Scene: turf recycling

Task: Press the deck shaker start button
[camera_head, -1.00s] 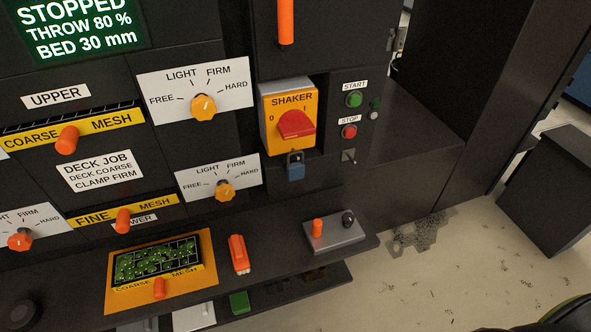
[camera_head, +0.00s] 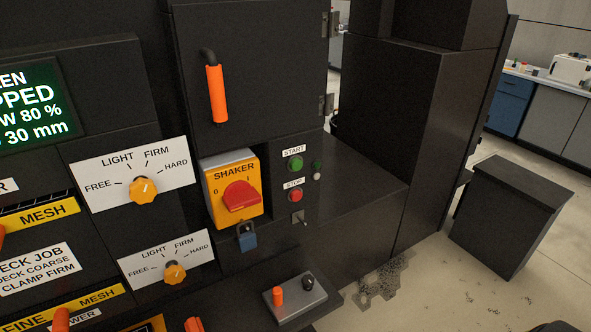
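The green start button (camera_head: 296,164) sits under a START label on the dark machine panel, right of the yellow shaker switch box (camera_head: 231,187). The red stop button (camera_head: 295,195) is just below it under a STOP label. The red shaker knob (camera_head: 241,196) is on the yellow box, with 0 and 1 marks partly readable. A blue padlock (camera_head: 246,237) hangs below the box. The green display (camera_head: 38,105) at the left edge is cut off but shows "PPED" and "30 mm". Neither of my grippers is in view.
A grey box with an orange lever (camera_head: 296,297) sits on the ledge below the panel. An orange door handle (camera_head: 215,93) is above the shaker switch. A dark bin (camera_head: 512,217) stands on the floor at right. Open floor lies between machine and bin.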

